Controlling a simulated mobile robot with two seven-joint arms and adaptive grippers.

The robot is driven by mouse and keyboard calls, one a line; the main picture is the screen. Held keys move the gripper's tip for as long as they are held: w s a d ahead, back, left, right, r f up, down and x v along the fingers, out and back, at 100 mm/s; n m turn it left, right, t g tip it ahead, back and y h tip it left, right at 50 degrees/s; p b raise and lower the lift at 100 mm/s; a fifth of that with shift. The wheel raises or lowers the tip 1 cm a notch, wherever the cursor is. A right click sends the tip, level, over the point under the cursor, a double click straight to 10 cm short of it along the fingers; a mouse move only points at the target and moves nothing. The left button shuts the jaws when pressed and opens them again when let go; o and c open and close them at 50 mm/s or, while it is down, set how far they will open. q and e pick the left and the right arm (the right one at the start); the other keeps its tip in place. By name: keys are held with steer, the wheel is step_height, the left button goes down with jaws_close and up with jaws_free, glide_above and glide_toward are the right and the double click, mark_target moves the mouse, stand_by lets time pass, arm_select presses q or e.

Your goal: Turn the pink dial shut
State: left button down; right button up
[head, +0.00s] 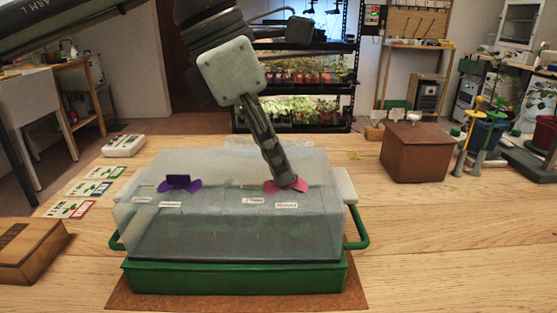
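The pink dial (299,185) sits on the right part of the top of a clear propagator lid (215,233), which stands on a green tray (235,279). My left gripper (285,178) comes down from above, tilted, with its fingertips at the pink dial. The fingers are seen nearly side-on and overlap, so I cannot tell whether they are closed on it. They hide the dial's raised middle. A purple dial (179,184) with an upright fin sits on the left part of the lid. My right gripper is not in view.
Small white labels (286,205) lie below the dials. Green handles (357,230) stick out at the tray's sides. A wooden box (30,249) is at left, with cards (86,188) behind it. A brown box (415,152) stands at right. The table right of the tray is clear.

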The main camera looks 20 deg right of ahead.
arm_select(q)
steer(key=shift+m, duration=0.6)
steer(key=shift+w+m+g, duration=0.1)
steer(key=shift+m+g, duration=0.3)
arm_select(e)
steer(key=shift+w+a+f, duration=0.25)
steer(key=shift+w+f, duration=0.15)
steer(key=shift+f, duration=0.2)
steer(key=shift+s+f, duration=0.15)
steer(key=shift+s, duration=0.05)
arm_select(q)
steer(key=c, duration=1.7)
jaws_free()
steer(key=shift+c, duration=0.2)
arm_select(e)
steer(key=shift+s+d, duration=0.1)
arm_select(q)
steer(key=shift+r, duration=0.1)
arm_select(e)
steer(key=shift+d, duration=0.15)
arm_select(q)
steer(key=v, duration=1.2)
steer(key=shift+d, duration=0.2)
